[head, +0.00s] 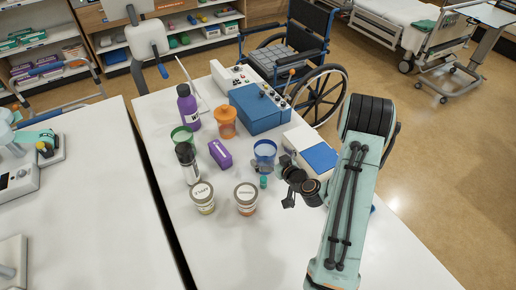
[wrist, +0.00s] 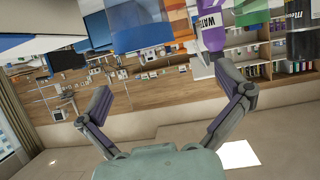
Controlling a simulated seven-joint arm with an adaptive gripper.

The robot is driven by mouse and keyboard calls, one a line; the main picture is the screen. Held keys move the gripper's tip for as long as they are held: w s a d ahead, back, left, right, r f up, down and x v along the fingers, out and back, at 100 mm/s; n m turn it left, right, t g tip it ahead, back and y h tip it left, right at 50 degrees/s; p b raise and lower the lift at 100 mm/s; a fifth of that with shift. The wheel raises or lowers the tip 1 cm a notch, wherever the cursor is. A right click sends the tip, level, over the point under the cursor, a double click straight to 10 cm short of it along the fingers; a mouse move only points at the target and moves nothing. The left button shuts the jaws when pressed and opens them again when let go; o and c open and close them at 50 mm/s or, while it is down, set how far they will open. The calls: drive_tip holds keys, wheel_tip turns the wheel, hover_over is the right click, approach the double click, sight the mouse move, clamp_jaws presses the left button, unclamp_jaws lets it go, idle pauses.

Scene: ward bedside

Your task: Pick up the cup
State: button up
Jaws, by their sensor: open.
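A blue see-through cup (head: 264,151) stands upright on the white table, just beyond my gripper (head: 283,183) in the head view. An orange cup (head: 226,128) and a green cup (head: 182,134) stand farther back and to the left. My gripper is open and empty, close to the blue cup and apart from it. In the wrist view, my gripper (wrist: 168,105) has its two fingers spread wide with nothing between them. Blue and green see-through shapes cross the top of that view, cut off by the edge.
Two lidded jars (head: 246,198) (head: 203,196), a dark-capped bottle (head: 188,165), a purple case (head: 220,153) and a purple bottle (head: 188,106) crowd the left. A blue box (head: 259,108) stands behind. The front table is clear.

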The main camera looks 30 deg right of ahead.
sight(261, 144)
drive_tip(key=shift+m+h, duration=0.3)
drive_tip(key=w+f, duration=0.1)
drive_tip(key=w+d+f, duration=0.1)
drive_tip(key=w, duration=0.1)
drive_tip(key=w+f, duration=0.1)
drive_tip(key=w, duration=0.1)
drive_tip(key=shift+w+d+f, duration=0.15)
drive_tip(key=shift+d, duration=0.2)
drive_tip(key=c, duration=1.3)
